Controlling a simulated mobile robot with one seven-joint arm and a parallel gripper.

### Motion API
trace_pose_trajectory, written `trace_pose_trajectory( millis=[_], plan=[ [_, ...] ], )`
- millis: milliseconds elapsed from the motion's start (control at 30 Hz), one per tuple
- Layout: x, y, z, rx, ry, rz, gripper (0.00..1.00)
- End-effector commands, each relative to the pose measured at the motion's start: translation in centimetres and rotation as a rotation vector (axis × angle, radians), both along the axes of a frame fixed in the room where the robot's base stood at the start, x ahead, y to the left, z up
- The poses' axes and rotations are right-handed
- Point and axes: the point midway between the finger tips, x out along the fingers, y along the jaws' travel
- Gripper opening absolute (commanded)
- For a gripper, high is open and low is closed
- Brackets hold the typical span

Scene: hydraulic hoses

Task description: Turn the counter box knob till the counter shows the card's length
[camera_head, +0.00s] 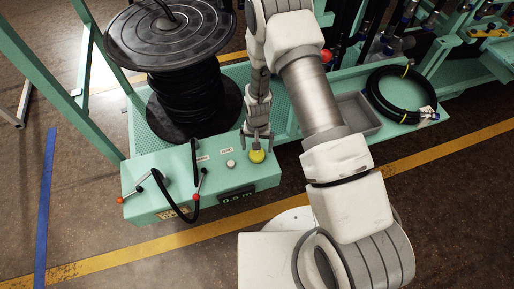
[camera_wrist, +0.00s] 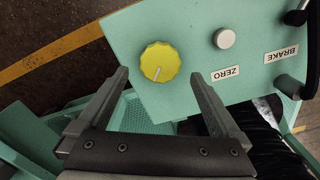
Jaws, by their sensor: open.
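The yellow counter box knob (camera_wrist: 160,62) has a scalloped rim and a pale pointer line. In the head view the knob (camera_head: 257,156) sits at the right end of the green counter box (camera_head: 150,208). The counter display (camera_head: 237,197) on the box's front reads about 0.6 m. My gripper (camera_head: 257,140) is open just above the knob. In the wrist view its two fingers (camera_wrist: 158,80) stand apart, one to each side of the knob, and no touch shows. The card (camera_head: 172,212) may be the small yellowish label on the box front; its text is unreadable.
A white button (camera_wrist: 224,38) labelled ZERO lies beside the knob. Red-tipped levers (camera_head: 196,197) and a black hose stand on the box's left. A large black hose reel (camera_head: 185,80) stands behind. A coiled hose (camera_head: 400,95) with a tag and a grey tray (camera_head: 355,115) lie right.

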Motion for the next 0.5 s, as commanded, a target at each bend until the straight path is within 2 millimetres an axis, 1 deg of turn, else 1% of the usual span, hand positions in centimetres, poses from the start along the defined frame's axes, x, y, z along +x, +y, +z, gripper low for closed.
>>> trace_pose_trajectory(
  millis=[33,200,400,500],
  plan=[
    [0.1,0.0,1.8,0.0,-0.004,0.001,1.0],
    [0.1,0.0,6.0,0.001,-0.004,0.0,1.0],
    [0.1,0.0,10.5,0.0,-0.004,-0.001,1.0],
    [0.1,0.0,12.3,0.001,-0.003,-0.001,1.0]
  ],
)
